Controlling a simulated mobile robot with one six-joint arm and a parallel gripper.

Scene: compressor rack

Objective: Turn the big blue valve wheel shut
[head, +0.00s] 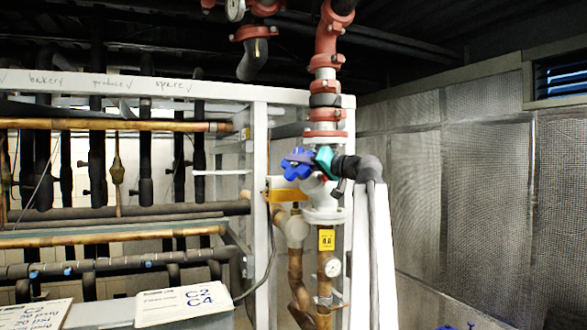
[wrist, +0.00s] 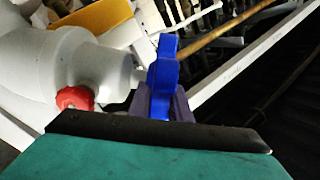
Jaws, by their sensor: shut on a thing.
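The big blue valve wheel (head: 297,164) is on the white valve body at the middle of the head view. In the wrist view the wheel (wrist: 163,72) shows edge-on, upright between the fingers. My gripper (wrist: 161,100) is shut on the wheel's rim, with a purple-grey finger on each side. In the head view my teal gripper (head: 312,161) reaches the wheel from the right and hides part of it. The white valve body (wrist: 90,65) is left of the wheel in the wrist view.
A small red knob (wrist: 75,98) is close to the left of my gripper. A yellow part (head: 284,190) is just below the wheel. A white frame post (head: 261,150) stands to the left.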

